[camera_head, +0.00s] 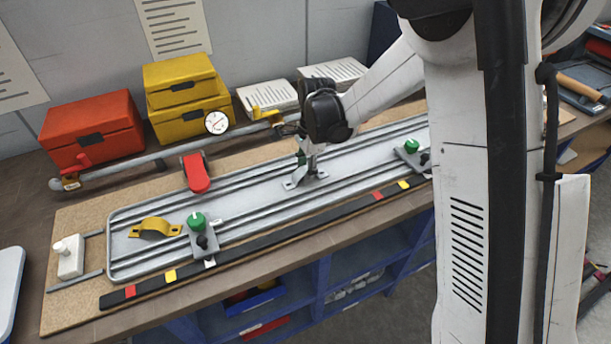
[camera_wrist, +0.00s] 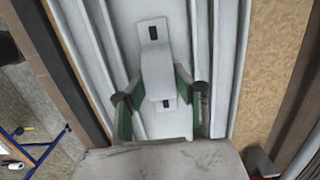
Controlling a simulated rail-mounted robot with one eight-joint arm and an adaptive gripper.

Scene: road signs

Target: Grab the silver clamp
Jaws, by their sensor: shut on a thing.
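The silver clamp (camera_wrist: 156,62) is a small arched metal bracket with a slotted flat foot at each end. In the wrist view it sits between the green fingers of my gripper (camera_wrist: 160,94), which are shut on its raised middle. In the head view the silver clamp (camera_head: 292,184) is on the grey grooved tray (camera_head: 260,175), partly hidden under my gripper (camera_head: 304,160). I cannot tell whether its feet touch the tray.
A yellow bracket (camera_head: 155,228) and two green-knobbed fixtures (camera_head: 197,222) (camera_head: 411,150) are on the tray. A red-handled part (camera_head: 196,173) stands at its back edge. A long bar (camera_head: 150,160) runs behind, before red (camera_head: 92,130) and yellow (camera_head: 185,100) boxes.

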